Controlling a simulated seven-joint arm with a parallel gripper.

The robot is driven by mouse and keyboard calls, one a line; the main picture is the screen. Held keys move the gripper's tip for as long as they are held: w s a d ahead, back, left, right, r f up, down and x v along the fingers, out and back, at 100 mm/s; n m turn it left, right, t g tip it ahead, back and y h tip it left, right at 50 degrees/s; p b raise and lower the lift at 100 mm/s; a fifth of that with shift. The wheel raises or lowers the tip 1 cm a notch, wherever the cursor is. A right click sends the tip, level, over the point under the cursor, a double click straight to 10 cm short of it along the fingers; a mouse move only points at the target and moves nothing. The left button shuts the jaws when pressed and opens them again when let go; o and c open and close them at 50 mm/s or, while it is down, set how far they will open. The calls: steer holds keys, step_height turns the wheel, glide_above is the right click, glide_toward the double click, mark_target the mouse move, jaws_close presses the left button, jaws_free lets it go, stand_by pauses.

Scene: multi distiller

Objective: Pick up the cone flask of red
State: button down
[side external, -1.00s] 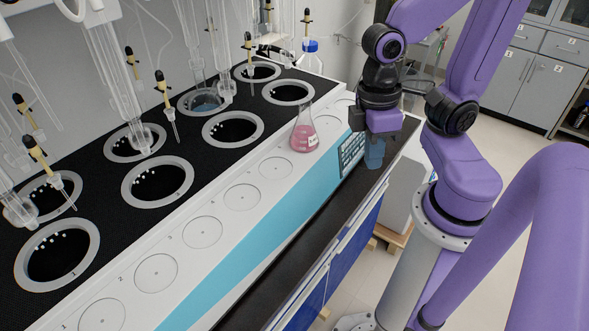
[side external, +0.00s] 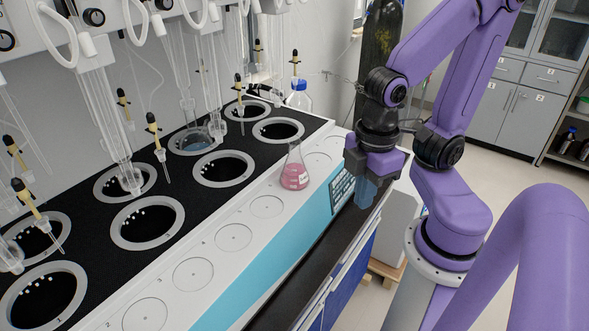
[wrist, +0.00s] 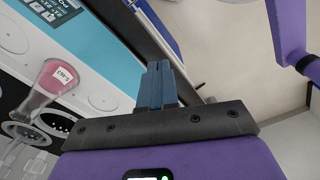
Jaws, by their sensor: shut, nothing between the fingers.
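The cone flask of red (side external: 294,172) holds pinkish-red liquid and stands upright on the white ledge of the distiller. In the wrist view the flask (wrist: 48,82) shows at the left with a white label. My gripper (side external: 364,196) is to the right of the flask in the side view, over the dark edge strip in front of the control panel. In the wrist view its blue fingers (wrist: 158,72) are together and empty, apart from the flask.
The distiller's black top (side external: 110,195) has several ringed wells with glass tubes and droppers above them. A blue-capped bottle (side external: 299,97) stands behind the flask. The ledge left of the flask has several empty marked circles (side external: 234,237). A dark cylinder (side external: 381,40) stands behind my arm.

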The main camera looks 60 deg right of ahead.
steer(key=c, duration=0.7)
jaws_free()
steer(key=n+t+h, duration=0.5)
steer(key=n+h, duration=0.3)
steer(key=h, duration=0.9)
glide_toward(293, 155)
steer(key=v, duration=0.3)
steer(key=s+v, duration=0.1)
steer(key=v, duration=0.1)
steer(key=shift+f, duration=0.35)
steer(key=shift+w+a+n+h, duration=0.2)
steer(key=shift+a+n+h, duration=0.15)
steer(key=shift+n, duration=0.15)
steer(key=x, duration=1.7)
steer(key=shift+w+f, duration=0.15)
steer(key=shift+w, duration=0.2)
